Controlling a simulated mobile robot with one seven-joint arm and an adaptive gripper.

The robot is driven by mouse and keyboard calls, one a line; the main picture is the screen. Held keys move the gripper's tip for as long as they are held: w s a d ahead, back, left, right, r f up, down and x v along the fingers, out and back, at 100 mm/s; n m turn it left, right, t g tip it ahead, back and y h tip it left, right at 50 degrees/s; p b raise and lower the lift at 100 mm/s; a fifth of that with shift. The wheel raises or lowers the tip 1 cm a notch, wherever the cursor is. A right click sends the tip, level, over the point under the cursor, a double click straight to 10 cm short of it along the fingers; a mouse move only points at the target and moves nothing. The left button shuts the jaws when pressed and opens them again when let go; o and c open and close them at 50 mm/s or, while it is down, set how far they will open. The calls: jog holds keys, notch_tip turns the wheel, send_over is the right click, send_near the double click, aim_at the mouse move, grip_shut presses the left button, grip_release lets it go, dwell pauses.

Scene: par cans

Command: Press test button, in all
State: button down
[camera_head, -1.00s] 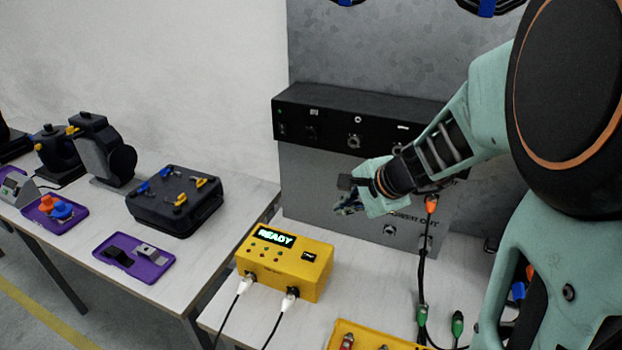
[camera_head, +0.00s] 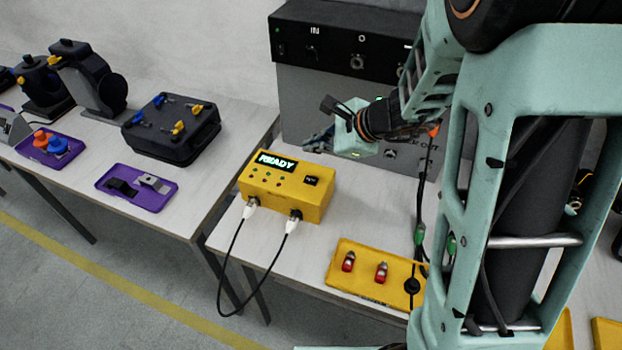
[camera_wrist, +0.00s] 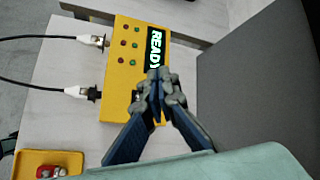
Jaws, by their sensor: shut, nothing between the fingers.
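The yellow tester box (camera_head: 285,188) stands on the white table, its lit display (camera_head: 277,161) reading READY. My gripper (camera_head: 318,140) is above and behind the box, apart from the button in the head view. In the wrist view, the shut, empty blue-grey fingers (camera_wrist: 158,92) cover part of the display and box edge. The button (camera_wrist: 136,97) is partly hidden beside them.
A yellow tray (camera_head: 375,285) with red-tipped connectors lies in front of the box. A grey cabinet with a black panel (camera_head: 350,45) stands behind it. Purple trays (camera_head: 140,186) and a black case (camera_head: 170,130) are on the left table.

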jog(key=b, duration=0.5)
send_over(313, 181)
notch_tip(313, 181, down, 7)
jog(key=shift+r, duration=0.15)
jog(key=shift+f+b, duration=0.95)
jog(key=shift+b, duration=0.2)
jog(key=shift+f, duration=0.15)
jog(key=shift+f+b, duration=0.3)
jog(key=shift+b, duration=0.3)
jog(key=shift+f+b, duration=0.35)
jog(key=shift+b, duration=0.1)
dwell(0.4)
jog(key=shift+r, duration=0.15)
jog(key=shift+r+p, duration=0.5)
jog(key=shift+r, duration=0.15)
jog(key=shift+r, duration=0.1)
